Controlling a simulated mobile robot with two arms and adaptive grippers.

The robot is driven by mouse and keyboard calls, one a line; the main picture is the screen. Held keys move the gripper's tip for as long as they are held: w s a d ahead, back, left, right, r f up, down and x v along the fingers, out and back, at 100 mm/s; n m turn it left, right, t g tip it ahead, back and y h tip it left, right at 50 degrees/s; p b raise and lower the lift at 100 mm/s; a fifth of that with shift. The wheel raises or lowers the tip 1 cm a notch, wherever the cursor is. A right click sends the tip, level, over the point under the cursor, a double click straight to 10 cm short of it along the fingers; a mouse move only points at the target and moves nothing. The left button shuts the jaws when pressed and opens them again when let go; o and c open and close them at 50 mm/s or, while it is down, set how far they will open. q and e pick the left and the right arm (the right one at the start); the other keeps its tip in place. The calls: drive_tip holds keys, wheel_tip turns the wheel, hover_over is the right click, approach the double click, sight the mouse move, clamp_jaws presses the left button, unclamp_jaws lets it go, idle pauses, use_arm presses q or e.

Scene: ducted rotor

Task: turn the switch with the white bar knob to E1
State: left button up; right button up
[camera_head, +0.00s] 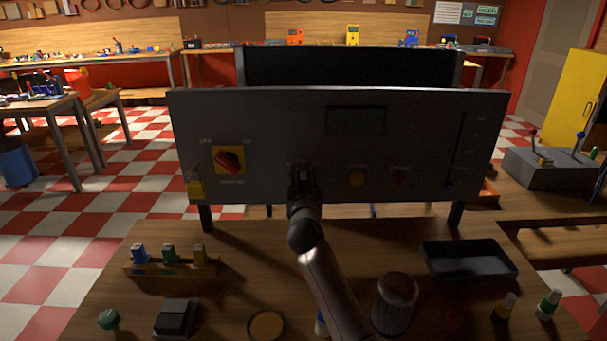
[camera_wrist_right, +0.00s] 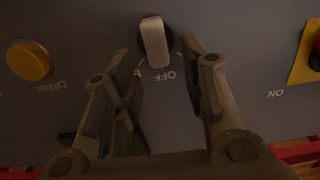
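The switch with the white bar knob (camera_wrist_right: 155,42) is in the right wrist view, which shows the panel upside down. Its bar stands nearly upright in that picture, its lower end close to the letters OFF. Another mark left of OFF is partly hidden by a finger. My right gripper (camera_wrist_right: 162,75) is open, one finger on each side of the knob's lower end, with gaps visible; I cannot tell any contact. In the head view my right gripper (camera_head: 303,183) is at the middle of the grey panel (camera_head: 275,125) and hides the knob. My left gripper is not in view.
The panel also carries a red rotary switch (camera_head: 229,160) on a yellow plate, a yellow button (camera_head: 357,179), a red button (camera_head: 399,176) and a slider (camera_head: 450,183). On the table are a black tray (camera_head: 467,259), a dark cylinder (camera_head: 394,303) and a wooden rack (camera_head: 172,267).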

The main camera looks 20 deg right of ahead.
drive_tip(key=shift+w+d, duration=0.1)
drive_tip(key=shift+w, duration=0.35)
drive_tip(key=shift+w+d, duration=0.15)
drive_tip(key=shift+w, duration=0.3)
clamp_jaws()
